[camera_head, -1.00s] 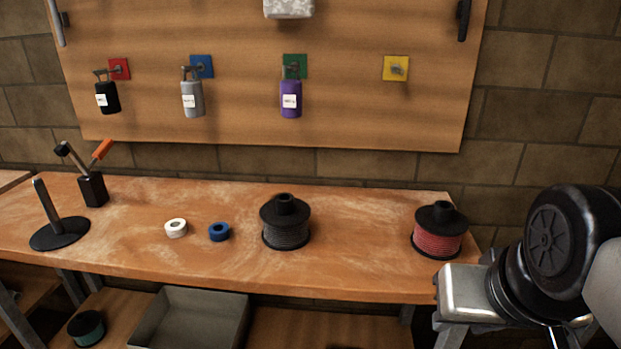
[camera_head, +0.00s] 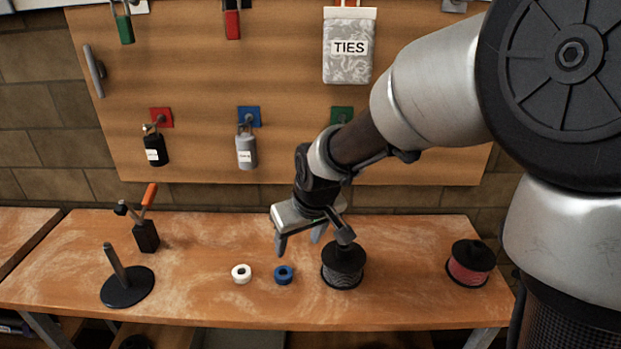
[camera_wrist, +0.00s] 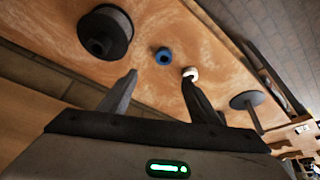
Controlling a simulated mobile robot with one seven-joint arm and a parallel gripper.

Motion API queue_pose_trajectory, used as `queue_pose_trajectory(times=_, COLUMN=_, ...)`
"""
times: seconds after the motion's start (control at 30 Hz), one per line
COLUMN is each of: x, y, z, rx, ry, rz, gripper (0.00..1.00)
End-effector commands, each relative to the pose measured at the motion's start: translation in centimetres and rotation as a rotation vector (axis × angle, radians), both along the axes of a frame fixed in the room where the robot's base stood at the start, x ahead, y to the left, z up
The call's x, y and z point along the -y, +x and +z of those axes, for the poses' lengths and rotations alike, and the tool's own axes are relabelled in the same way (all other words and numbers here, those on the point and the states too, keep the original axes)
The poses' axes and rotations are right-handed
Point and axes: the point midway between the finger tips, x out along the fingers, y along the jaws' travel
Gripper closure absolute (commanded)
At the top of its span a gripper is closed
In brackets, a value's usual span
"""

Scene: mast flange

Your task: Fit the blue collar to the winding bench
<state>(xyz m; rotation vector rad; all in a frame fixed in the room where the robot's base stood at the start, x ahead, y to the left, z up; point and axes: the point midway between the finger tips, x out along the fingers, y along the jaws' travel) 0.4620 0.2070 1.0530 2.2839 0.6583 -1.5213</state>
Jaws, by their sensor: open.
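The blue collar (camera_head: 284,274) is a small ring lying on the wooden winding bench (camera_head: 200,300), just right of a white ring (camera_head: 241,273). It also shows in the wrist view (camera_wrist: 164,56), ahead of my fingertips and between their lines. My gripper (camera_head: 298,245) is open and empty above the bench, over and behind the blue collar in the head view. In the wrist view one fingertip shows close to the white ring. A black round base with an upright post (camera_head: 127,285) stands at the bench's left; nothing is on the post.
A spool of dark wire (camera_head: 343,268) stands close to the right of the blue collar, near my gripper. A red wire spool (camera_head: 468,264) is farther right. A black holder with tools (camera_head: 146,236) stands behind the post. A pegboard (camera_head: 200,70) rises behind.

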Motion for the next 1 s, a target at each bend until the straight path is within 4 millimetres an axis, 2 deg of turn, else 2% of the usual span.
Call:
queue_pose_trajectory(times=0.17, x=-1.3, y=0.7, z=-2.1, rx=-0.011, ry=0.007, rz=0.017, gripper=0.43)
queue_pose_trajectory(times=0.4, x=-2.3, y=2.3, z=-7.0, rx=-0.011, ry=0.006, rz=0.016, gripper=0.43)
queue_pose_trajectory(times=0.6, x=-3.1, y=3.6, z=-10.3, rx=-0.009, ry=0.006, rz=0.015, gripper=0.43)
queue_pose_trajectory(times=0.87, x=-3.4, y=4.3, z=-12.0, rx=-0.007, ry=0.006, rz=0.013, gripper=0.43)
queue_pose_trajectory(times=1.0, x=-4.0, y=5.0, z=-13.9, rx=-0.008, ry=0.005, rz=0.015, gripper=0.43)
